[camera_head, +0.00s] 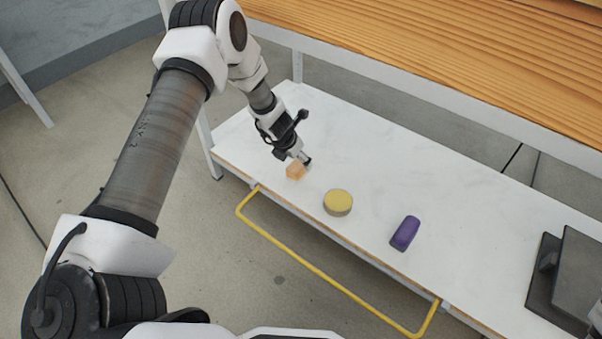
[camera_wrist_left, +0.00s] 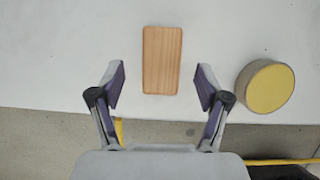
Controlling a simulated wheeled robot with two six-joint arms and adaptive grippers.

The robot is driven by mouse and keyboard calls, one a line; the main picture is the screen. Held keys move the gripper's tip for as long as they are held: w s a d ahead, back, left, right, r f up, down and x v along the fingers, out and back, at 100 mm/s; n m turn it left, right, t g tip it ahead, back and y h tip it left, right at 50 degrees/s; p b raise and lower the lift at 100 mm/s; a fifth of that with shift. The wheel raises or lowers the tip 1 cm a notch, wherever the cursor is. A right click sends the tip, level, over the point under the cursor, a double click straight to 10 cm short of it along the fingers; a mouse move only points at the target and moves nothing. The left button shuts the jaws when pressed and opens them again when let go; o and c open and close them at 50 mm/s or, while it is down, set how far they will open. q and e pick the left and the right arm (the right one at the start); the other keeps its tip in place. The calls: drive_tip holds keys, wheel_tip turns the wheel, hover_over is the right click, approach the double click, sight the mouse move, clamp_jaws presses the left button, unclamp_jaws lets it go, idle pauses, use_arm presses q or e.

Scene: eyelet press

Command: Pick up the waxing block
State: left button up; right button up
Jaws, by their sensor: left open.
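The waxing block appears to be the small light-wood rectangular block (camera_head: 295,171) near the front edge of the white shelf. In the left wrist view the block (camera_wrist_left: 162,60) lies upright in the picture, its lower end between the fingertips. My left gripper (camera_head: 300,159) is just above and beside the block in the head view. In the wrist view the left gripper (camera_wrist_left: 161,84) is open and empty, with a clear gap on each side of the block. My right gripper does not show.
A round yellow-topped tin (camera_head: 338,202) stands right of the block, and shows in the wrist view (camera_wrist_left: 266,87). A purple rounded piece (camera_head: 405,233) lies farther right. A dark grey device (camera_head: 575,270) is at far right. A yellow rail (camera_head: 335,285) runs along the front; a wooden tabletop (camera_head: 440,55) is above.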

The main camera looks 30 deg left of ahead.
sight(298, 164)
use_arm(q)
drive_tip(key=b+x, duration=0.1)
drive_tip(key=x, duration=0.3)
drive_tip(key=shift+s+f, duration=0.15)
drive_tip(key=shift+f, duration=0.05)
drive_tip(key=shift+r, duration=0.1)
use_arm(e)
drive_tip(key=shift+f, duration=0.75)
use_arm(q)
drive_tip(key=c, duration=1.3)
drive_tip(key=shift+o, duration=0.2)
wheel_tip(298, 164, up, 10)
drive_tip(key=p, duration=1)
drive_tip(key=shift+r, duration=0.1)
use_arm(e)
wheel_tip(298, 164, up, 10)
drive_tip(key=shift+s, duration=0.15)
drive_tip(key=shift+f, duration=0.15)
use_arm(q)
drive_tip(key=shift+o, duration=0.7)
drive_tip(key=shift+s+f, duration=0.1)
drive_tip(key=shift+f, duration=0.1)
